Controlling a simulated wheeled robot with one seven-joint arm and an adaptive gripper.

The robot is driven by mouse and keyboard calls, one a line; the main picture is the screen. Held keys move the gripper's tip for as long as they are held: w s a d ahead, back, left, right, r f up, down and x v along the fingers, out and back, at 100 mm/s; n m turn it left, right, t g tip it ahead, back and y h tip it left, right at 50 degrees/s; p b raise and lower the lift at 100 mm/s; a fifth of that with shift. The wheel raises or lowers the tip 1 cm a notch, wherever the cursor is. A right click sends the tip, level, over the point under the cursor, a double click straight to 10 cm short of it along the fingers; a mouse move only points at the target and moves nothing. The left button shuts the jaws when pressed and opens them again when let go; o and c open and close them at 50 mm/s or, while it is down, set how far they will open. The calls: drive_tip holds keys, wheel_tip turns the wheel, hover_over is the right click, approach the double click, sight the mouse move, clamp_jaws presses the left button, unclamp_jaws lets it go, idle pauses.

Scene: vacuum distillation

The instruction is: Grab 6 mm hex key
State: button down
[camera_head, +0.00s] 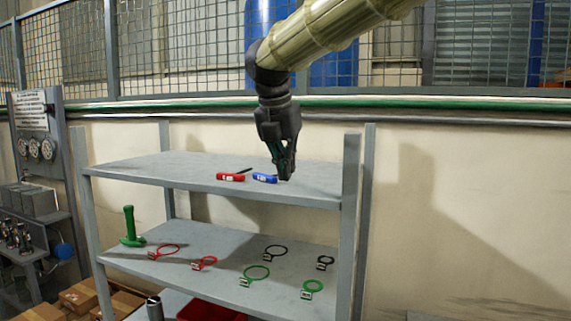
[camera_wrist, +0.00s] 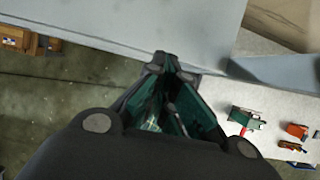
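Two hex keys lie on the upper grey shelf (camera_head: 140,168): one with a red handle (camera_head: 231,177) and one with a blue handle (camera_head: 265,178). Their size markings are too small to read, so I cannot tell which is 6 mm. My gripper (camera_head: 286,177) points down, just right of the blue handle and close to the shelf top. I cannot tell whether it touches the shelf. In the wrist view its fingers (camera_wrist: 168,66) come together at the tips and look shut, with no hex key visible between them.
The lower shelf (camera_head: 200,285) holds a green upright tool (camera_head: 131,228) and several red, green and black rings. The left part of the upper shelf is clear.

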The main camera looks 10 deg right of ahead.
drive_tip(key=shift+s+a+r+b, duration=0.1)
drive_tip(key=shift+s+a+b, duration=0.1)
drive_tip(key=shift+s, duration=1.1)
drive_tip(key=shift+s+a+r+b, duration=0.1)
drive_tip(key=shift+s+b, duration=0.1)
drive_tip(key=shift+s, duration=1.05)
drive_tip(key=shift+c, duration=2.2)
unclamp_jaws()
drive_tip(key=shift+r, duration=0.1)
